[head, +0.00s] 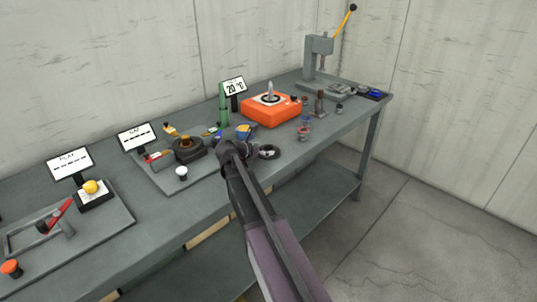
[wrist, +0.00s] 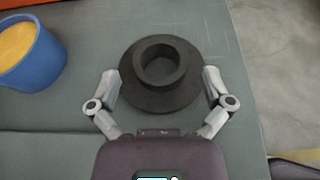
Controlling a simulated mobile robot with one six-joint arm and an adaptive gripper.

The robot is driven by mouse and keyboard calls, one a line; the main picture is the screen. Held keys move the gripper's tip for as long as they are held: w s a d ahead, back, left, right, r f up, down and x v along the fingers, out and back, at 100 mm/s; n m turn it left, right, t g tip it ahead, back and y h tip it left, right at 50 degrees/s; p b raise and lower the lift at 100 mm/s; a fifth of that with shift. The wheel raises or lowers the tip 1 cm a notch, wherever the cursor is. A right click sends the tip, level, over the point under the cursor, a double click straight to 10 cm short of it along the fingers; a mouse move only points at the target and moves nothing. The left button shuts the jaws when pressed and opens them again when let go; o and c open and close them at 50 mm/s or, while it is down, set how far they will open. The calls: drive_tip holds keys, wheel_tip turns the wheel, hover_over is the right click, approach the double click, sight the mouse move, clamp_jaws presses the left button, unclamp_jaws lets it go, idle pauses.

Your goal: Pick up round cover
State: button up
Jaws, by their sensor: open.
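The round cover (wrist: 160,101) is a dark, flanged ring with a raised collar and an open centre. It lies flat on the grey workbench in the wrist view. In the wrist view my gripper (wrist: 161,78) is open, with one finger on each side of the cover. The fingertips are near its left and right rims; I cannot tell whether they touch it. Nothing is held.
A blue cup with yellow contents (wrist: 28,58) stands left of the cover. An orange unit (head: 271,110) and small parts stand behind. A grey plate with a dark round fixture (head: 187,150) is to the left. The bench's front edge is close on the right in the wrist view.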

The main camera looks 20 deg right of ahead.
drive_tip(key=shift+b+x, duration=0.35)
drive_tip(key=shift+x, duration=1.05)
drive_tip(key=c, duration=1.3)
drive_tip(key=shift+r, duration=0.25)
wheel_tip(320, 180, up, 4)
drive_tip(key=p, duration=0.4)
drive_tip(key=shift+f, duration=0.15)
drive_tip(key=s, duration=0.5)
drive_tip(key=s+a, duration=0.1)
drive_tip(key=s, duration=0.4)
drive_tip(key=s+r+p, duration=0.1)
drive_tip(key=s, duration=0.5)
drive_tip(key=shift+a, duration=0.4)
drive_tip(key=shift+a, duration=0.1)
